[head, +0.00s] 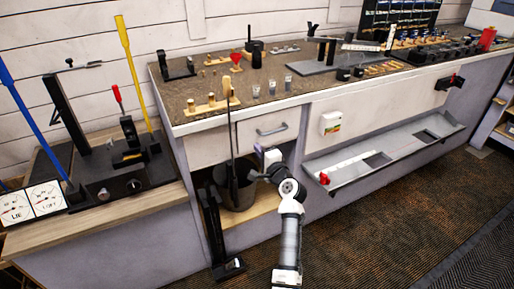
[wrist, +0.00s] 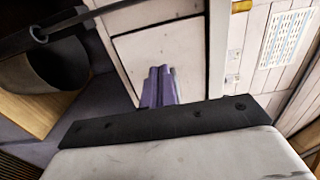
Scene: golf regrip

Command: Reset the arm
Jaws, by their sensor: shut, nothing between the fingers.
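My gripper (head: 262,152) is in front of the workbench, just below the drawer with the metal handle and to the right of the dark bucket. In the wrist view its two purple fingers (wrist: 158,86) are together with nothing between them. My white arm reaches up to it from the bottom of the head view. The gripper is close to the cabinet front; I cannot tell if it touches.
A dark bucket (head: 238,190) stands on an open shelf with a long shaft (head: 232,125) rising from it. A metal trough (head: 385,150) juts out at the right, with a red piece (head: 324,178) at its near end. The workbench top (head: 290,103) holds several tools and cups. Carpet floor (head: 400,220) is open at right.

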